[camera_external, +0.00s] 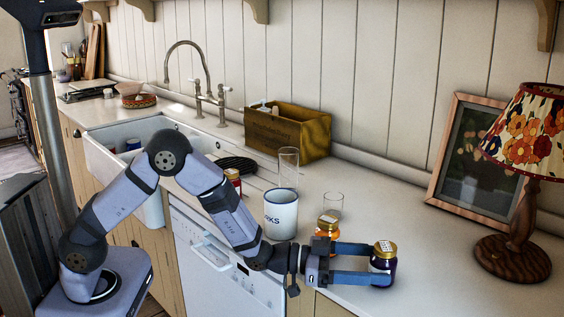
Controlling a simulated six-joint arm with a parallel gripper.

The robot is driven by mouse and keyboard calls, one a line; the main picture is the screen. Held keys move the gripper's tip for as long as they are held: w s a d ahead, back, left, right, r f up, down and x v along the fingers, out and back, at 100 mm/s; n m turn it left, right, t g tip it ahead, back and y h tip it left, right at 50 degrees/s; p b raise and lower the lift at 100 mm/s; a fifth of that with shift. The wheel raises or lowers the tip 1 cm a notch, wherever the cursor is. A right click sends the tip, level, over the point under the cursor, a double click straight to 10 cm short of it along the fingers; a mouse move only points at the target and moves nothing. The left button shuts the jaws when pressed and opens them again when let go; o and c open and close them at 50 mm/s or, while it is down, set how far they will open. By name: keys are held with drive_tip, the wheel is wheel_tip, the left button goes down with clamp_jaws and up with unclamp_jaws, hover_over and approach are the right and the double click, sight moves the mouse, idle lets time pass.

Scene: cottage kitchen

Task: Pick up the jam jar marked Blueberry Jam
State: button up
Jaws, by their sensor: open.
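A dark purple jam jar (384,263) with a gold lid stands upright on the white counter at the front right. Its label is too small to read. My gripper (375,263) is open, its two blue fingers pointing right and reaching to the jar, which stands at or between the fingertips. I cannot tell whether the fingers touch it. An orange jar (328,226) with a gold lid stands just behind my gripper and is partly hidden by it. A red jar (233,180) with a gold lid is partly hidden behind my arm.
A white enamel mug (281,215) and clear glasses (333,205) stand left of and behind the gripper. A wooden box (290,132) is at the wall. A floral lamp (520,140) and picture frame (470,160) stand right. The counter between jar and lamp is clear.

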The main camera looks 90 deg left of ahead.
drive_tip(key=c, duration=1.5)
drive_tip(key=shift+r, duration=0.1)
drive_tip(key=shift+r, duration=0.1)
wheel_tip(320, 180, up, 10)
drive_tip(key=shift+f+b, duration=0.1)
drive_tip(key=shift+b, duration=0.3)
